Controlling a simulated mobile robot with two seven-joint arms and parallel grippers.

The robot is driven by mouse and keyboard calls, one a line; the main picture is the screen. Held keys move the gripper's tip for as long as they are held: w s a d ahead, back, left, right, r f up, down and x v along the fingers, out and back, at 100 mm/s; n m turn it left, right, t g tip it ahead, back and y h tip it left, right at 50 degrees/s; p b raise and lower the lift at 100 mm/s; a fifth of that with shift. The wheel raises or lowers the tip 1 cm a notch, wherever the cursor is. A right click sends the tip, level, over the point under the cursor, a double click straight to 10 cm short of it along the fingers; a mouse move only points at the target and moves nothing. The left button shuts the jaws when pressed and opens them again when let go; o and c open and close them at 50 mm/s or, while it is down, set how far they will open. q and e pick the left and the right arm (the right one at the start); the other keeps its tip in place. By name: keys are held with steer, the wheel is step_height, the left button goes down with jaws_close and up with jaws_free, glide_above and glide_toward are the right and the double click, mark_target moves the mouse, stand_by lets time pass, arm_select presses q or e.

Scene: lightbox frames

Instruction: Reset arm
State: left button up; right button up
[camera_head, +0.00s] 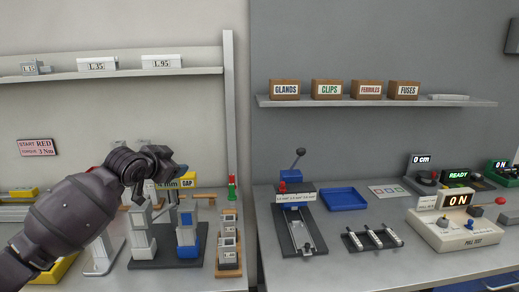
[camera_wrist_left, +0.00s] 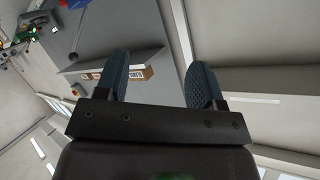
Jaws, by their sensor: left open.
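My left arm comes in from the lower left in the head view and is raised over the left bench. My left gripper (camera_head: 180,170) is at the arm's end, in front of a yellow sign partly hidden by it, and above the grey and blue block stacks. In the left wrist view its two dark ribbed fingers (camera_wrist_left: 157,82) stand apart with nothing between them. The shelf and its boxes show far behind the fingers. My right gripper is in neither view.
A dark base (camera_head: 165,259) with block stacks stands below the gripper. A wooden-based stand (camera_head: 229,271) is beside it. The right bench holds a lever press (camera_head: 300,235), a blue tray (camera_head: 344,199) and a pull tester (camera_head: 455,231) reading ON. A shelf (camera_head: 375,102) carries labelled boxes.

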arm_select(q)
steer(key=s+d+f+n+t, duration=0.2)
steer(key=s+f+n, duration=0.1)
steer(key=s+f, duration=1.3)
steer(key=s+a+f+n+g+y, duration=0.2)
steer(key=s+a+f, duration=0.1)
steer(key=s+f, duration=0.9)
steer(key=s+a+f+n+g+y, duration=0.2)
steer(key=s+f+n, duration=0.1)
steer(key=s+f, duration=0.9)
steer(key=s, duration=0.5)
steer(key=shift+s+a+f+n+y, duration=0.3)
steer(key=shift+s+a+f, duration=0.05)
steer(key=shift+a+f, duration=0.05)
